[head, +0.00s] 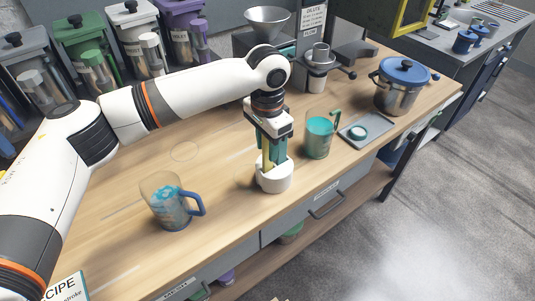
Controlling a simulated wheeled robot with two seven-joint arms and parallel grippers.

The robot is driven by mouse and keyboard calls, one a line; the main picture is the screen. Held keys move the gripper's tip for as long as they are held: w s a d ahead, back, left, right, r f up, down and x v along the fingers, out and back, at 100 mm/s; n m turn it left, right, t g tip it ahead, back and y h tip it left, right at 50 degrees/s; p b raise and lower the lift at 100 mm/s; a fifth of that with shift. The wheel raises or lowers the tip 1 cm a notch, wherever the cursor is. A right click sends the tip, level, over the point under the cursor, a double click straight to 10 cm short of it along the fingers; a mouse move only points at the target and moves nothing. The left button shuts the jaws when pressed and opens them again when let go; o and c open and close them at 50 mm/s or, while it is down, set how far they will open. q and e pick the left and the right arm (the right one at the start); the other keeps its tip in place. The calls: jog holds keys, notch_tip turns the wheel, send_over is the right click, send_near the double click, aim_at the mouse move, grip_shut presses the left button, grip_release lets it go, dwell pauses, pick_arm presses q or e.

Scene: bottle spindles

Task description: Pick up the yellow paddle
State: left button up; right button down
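The yellow paddle (266,159) stands upright in a small white round holder (274,178) near the front edge of the wooden bench. Only a narrow yellow strip of it shows. My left gripper (273,157) points straight down from above the holder, with its teal fingers around or beside the paddle's upper part. The fingers and gripper body hide most of the paddle, and I cannot tell whether they touch it. My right gripper is not in the head view.
A clear jug with a blue handle (170,203) stands left of the holder. A teal-filled jug (319,135) stands close on the right, beside a grey tray (365,132). A blue-lidded pot (401,86) is farther right. Dispensers line the back.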

pick_arm(q)
grip_shut()
dwell(0.3)
